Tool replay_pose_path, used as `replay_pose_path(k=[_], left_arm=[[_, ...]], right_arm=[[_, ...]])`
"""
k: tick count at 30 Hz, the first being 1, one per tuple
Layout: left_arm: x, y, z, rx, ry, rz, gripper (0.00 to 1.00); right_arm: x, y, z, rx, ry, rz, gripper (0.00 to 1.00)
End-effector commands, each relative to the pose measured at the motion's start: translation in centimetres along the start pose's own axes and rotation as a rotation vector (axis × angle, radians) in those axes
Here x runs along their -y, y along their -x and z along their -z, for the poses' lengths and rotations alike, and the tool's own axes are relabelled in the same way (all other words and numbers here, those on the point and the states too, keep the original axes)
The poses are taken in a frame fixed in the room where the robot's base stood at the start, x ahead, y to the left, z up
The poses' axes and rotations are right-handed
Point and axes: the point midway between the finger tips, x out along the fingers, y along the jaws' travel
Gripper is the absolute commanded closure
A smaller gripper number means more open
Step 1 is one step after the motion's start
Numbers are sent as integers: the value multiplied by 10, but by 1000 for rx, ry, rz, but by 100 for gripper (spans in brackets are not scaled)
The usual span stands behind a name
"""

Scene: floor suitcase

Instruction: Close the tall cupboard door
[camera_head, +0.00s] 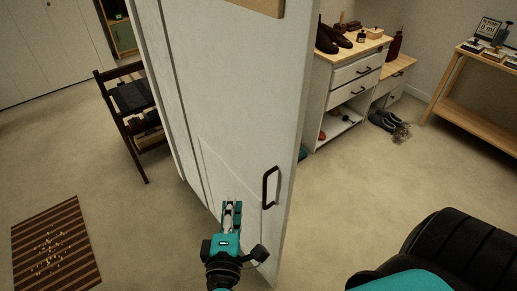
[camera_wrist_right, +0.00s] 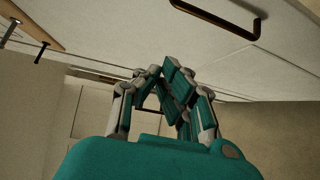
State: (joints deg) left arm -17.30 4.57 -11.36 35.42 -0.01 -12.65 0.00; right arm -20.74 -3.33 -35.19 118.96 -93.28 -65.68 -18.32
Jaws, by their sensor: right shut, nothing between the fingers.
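The tall cupboard door (camera_head: 235,95) is a pale panel standing ajar across the middle of the head view. Its dark handle (camera_head: 269,187) is near the door's right edge. My right gripper (camera_head: 232,205) is shut and empty, low in front of the door and left of the handle. I cannot tell whether its tips touch the door. In the right wrist view the gripper fingers (camera_wrist_right: 168,82) come together below the pale door panel (camera_wrist_right: 150,40), and the dark handle (camera_wrist_right: 225,14) is at the top. My left gripper is not in view.
A dark wooden rack chair (camera_head: 130,100) stands left of the door. A striped brown mat (camera_head: 55,245) lies on the floor at left. A white drawer unit (camera_head: 345,90) with shoes on top is behind right, and a wooden bench (camera_head: 470,95) is far right.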

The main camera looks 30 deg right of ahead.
Motion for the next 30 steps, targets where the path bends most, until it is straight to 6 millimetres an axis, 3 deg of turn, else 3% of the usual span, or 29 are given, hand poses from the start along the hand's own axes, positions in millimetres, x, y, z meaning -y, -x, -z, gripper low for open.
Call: replay_pose_path(k=[1, 3, 6, 11, 22, 30], left_arm=[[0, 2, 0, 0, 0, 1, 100], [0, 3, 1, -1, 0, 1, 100], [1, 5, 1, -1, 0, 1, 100], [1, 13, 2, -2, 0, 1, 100], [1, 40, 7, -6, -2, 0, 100], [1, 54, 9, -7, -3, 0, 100]], right_arm=[[-22, 3, -9, 30, -16, -34, 100], [-39, 6, -17, 61, -26, -67, 100], [-48, 4, -22, 79, -32, -84, 100], [-52, -17, -24, 79, -30, -88, 100], [-59, -95, -29, 77, -29, -87, 100], [-57, -115, -56, 75, -29, -83, 100]])
